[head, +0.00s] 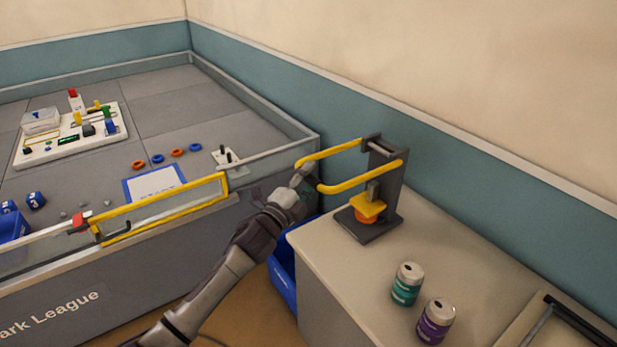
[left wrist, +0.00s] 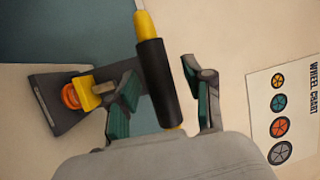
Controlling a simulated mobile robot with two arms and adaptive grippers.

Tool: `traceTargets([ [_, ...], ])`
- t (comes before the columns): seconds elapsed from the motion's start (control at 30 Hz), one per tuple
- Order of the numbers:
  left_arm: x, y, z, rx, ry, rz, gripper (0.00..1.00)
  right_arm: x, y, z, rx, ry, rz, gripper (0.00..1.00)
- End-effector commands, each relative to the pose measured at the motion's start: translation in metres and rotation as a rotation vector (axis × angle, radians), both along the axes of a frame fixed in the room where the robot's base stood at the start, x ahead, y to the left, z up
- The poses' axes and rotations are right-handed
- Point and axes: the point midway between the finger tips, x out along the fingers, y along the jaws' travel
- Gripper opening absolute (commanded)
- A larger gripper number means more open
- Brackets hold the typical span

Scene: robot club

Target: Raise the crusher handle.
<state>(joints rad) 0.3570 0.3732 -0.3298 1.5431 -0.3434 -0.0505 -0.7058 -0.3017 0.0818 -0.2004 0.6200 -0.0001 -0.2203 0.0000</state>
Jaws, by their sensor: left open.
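The crusher (head: 381,205) stands on the pale counter, with a dark upright post and base. Its yellow handle (head: 365,177) has two bars reaching left from the post, roughly level and curving down at their ends. An orange piece (head: 366,215) sits under the yellow press plate (head: 369,203). My left gripper (head: 303,180) is at the handle's left end and hides part of it. In the left wrist view, the handle's black grip (left wrist: 157,84) lies between my open fingers (left wrist: 163,90), with visible gaps on both sides. My right gripper is out of view.
A green can (head: 407,284) and a purple can (head: 436,321) stand on the counter (head: 330,262) in front of the crusher. A blue bin (head: 283,277) is below the counter's left edge. A walled game table (head: 150,100) fills the left.

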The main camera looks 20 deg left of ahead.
Motion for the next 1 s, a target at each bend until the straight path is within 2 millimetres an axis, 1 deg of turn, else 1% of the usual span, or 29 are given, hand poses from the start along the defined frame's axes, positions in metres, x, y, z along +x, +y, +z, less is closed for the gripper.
traceTargets([
  [0.2, 0.000, 0.000, 0.000, 0.000, 0.000, 0.000, 0.52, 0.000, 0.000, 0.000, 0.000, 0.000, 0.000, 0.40],
  [0.47, 0.000, 0.000, 0.000, 0.000, 0.000, 0.000, 0.08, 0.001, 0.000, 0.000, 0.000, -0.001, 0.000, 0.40],
  [0.5, 0.000, 0.000, 0.000, 0.000, 0.000, 0.001, 0.02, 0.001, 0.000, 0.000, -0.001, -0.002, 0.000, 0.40],
  [0.53, 0.000, 0.000, 0.000, 0.000, 0.000, 0.001, 0.00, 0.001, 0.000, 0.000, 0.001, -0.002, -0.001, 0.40],
  [0.83, 0.000, 0.000, 0.000, 0.000, 0.002, 0.001, 0.00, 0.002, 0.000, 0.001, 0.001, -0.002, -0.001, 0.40],
  [1.0, 0.000, -0.004, 0.009, 0.015, 0.018, 0.000, 0.00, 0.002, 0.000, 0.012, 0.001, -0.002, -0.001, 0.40],
])
